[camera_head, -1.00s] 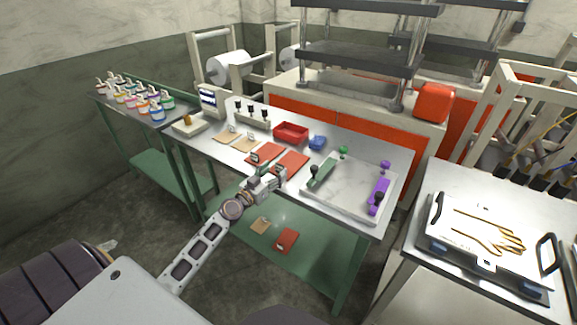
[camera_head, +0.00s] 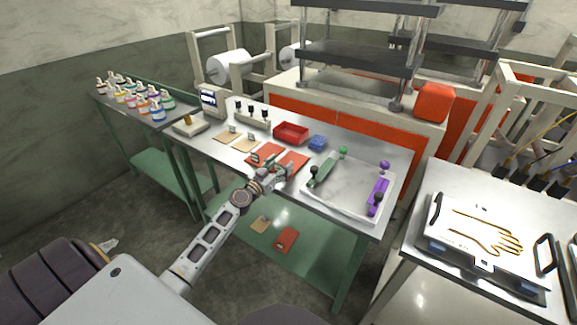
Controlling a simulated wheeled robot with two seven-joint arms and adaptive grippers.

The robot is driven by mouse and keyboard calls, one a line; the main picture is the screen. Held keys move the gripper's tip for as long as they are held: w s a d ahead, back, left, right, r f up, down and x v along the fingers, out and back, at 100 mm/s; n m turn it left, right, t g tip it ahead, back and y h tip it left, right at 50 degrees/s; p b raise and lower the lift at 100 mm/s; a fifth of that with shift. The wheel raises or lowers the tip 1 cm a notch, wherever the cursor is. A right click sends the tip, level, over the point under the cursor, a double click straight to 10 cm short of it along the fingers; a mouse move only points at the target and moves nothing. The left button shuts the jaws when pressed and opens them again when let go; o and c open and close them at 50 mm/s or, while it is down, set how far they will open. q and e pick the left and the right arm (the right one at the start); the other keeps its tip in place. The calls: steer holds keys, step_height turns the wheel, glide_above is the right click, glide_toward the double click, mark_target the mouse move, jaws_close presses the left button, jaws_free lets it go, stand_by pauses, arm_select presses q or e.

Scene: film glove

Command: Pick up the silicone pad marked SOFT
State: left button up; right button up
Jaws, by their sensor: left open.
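Two orange-red pads lie on the metal table, a left one (camera_head: 263,154) and a right one (camera_head: 295,159). Two tan pads lie farther left, one (camera_head: 226,138) beside the other (camera_head: 246,145). Small tags stand at the pads, but their lettering is too small to read, so I cannot tell which is marked SOFT. My left gripper (camera_head: 284,172) is open at the near edge of the right orange-red pad and hides part of it. I cannot tell whether it touches the pad. My right gripper is not in view.
A white slab (camera_head: 345,190) with green and purple handled tools lies right of the gripper. The lower green shelf (camera_head: 313,258) holds a tan and a red pad. Bottles stand far left.

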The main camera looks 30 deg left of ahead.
arm_select(q)
steer(key=shift+c, duration=0.4)
steer(key=c, duration=1.2)
steer(key=shift+o, duration=0.2)
steer(key=shift+r, duration=0.15)
